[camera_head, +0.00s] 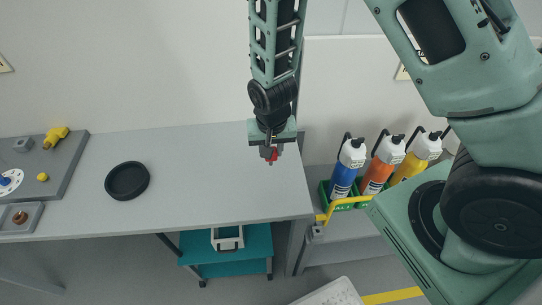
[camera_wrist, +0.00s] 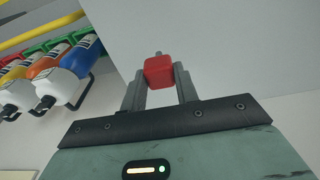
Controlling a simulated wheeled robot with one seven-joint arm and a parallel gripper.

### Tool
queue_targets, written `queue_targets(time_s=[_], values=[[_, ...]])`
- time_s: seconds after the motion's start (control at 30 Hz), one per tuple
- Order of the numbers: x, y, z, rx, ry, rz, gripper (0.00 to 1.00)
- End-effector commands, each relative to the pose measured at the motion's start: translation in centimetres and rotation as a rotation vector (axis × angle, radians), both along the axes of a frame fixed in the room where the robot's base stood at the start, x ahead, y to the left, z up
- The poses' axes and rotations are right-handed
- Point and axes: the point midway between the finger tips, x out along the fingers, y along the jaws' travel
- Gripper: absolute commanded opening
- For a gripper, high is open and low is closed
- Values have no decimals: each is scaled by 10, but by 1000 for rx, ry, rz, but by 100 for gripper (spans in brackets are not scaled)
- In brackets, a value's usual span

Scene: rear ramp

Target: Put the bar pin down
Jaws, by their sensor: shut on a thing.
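The bar pin (camera_wrist: 158,71) shows as a red block with a thin grey tip beyond it. My gripper (camera_wrist: 160,85) is shut on the bar pin, with a grey finger on each side of the red block. In the head view my gripper (camera_head: 271,150) points down over the right part of the grey table (camera_head: 220,175). I cannot tell how far the pin is above the tabletop.
A round black dish (camera_head: 127,181) lies on the table to the left. A grey panel (camera_head: 62,172) with yellow and blue parts stands at the far left. Blue, orange and yellow bottles (camera_head: 385,160) stand in a green rack at the right. The tabletop between dish and gripper is clear.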

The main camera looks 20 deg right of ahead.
Motion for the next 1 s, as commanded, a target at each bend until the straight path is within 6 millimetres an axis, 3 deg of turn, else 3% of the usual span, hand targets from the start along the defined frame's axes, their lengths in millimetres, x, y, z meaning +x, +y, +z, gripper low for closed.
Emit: queue_targets(time_s=[0.3,0.73,0.77,0.83,1.0], values=[[-1,-1,-36,-1,3,0,0],[-1,0,-43,0,1,0,0],[-1,0,-43,0,1,0,33],[0,0,-42,0,1,0,52],[0,0,-42,0,1,0,52]])
